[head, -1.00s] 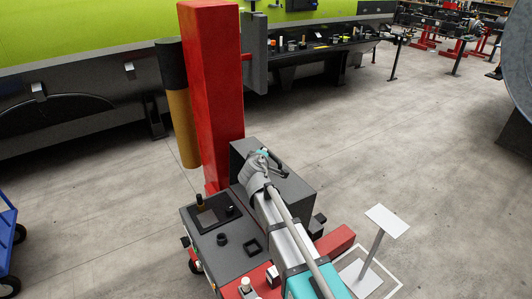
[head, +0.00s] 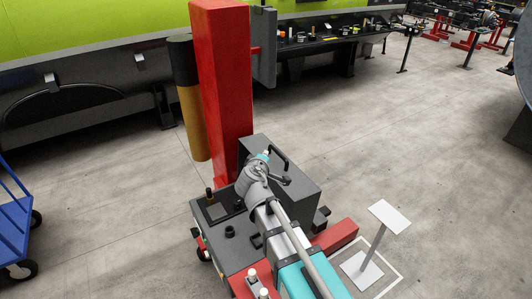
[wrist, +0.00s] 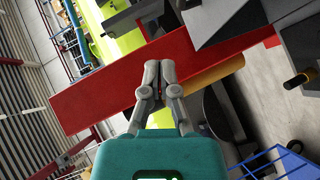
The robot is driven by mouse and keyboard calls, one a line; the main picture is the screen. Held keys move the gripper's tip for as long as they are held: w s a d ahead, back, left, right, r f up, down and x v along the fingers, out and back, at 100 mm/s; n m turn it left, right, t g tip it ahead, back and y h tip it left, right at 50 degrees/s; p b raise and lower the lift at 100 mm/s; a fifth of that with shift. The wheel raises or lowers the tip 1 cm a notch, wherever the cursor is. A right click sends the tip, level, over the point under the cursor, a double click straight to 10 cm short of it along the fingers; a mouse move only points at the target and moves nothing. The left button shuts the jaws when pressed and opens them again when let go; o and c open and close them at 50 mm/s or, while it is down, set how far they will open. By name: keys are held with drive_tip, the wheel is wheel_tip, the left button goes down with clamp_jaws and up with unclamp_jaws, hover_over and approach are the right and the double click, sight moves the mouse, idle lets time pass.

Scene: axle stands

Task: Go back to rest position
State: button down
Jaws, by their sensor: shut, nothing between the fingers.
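My gripper (wrist: 159,68) shows in the wrist view with its two grey fingers together and nothing between them. Behind the fingers, the red column (wrist: 110,90) of the axle stand runs slantwise across the picture. In the head view the red column (head: 222,90) stands upright on its dark base unit. My arm (head: 290,255) reaches forward over that base from the bottom edge. I cannot make out the fingers in the head view.
A black and yellow cylinder (head: 189,100) stands left of the column. A blue cart (head: 14,235) is at the left edge. A white-topped post (head: 389,217) stands on the right. A green vehicle (head: 90,25) spans the back.

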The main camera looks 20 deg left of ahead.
idle(0.5)
drive_tip(key=w+d+f+m+g+h, duration=0.1)
drive_tip(key=d, duration=0.4)
drive_tip(key=w+d+f+m+g+h, duration=0.1)
drive_tip(key=d+f+m, duration=0.1)
drive_tip(key=d, duration=0.3)
drive_tip(key=w+d+f+m+h, duration=0.1)
drive_tip(key=d+m, duration=0.1)
drive_tip(key=d, duration=0.3)
drive_tip(key=shift+f+g+h, duration=0.15)
drive_tip(key=shift+g+h, duration=0.25)
drive_tip(key=s+d+f+m+g, duration=0.3)
drive_tip(key=s+d+g, duration=0.1)
drive_tip(key=d, duration=0.5)
drive_tip(key=s+d+f+m+g+y, duration=0.1)
drive_tip(key=s+d+f+m+g, duration=0.2)
drive_tip(key=d, duration=0.7)
drive_tip(key=s+d+f+m+g, duration=0.3)
drive_tip(key=s+d+m+g, duration=0.1)
drive_tip(key=d, duration=0.5)
drive_tip(key=s+m, duration=0.1)
drive_tip(key=s, duration=0.1)
drive_tip(key=shift+s+d+g+y, duration=0.3)
drive_tip(key=shift+s, duration=0.1)
idle(0.4)
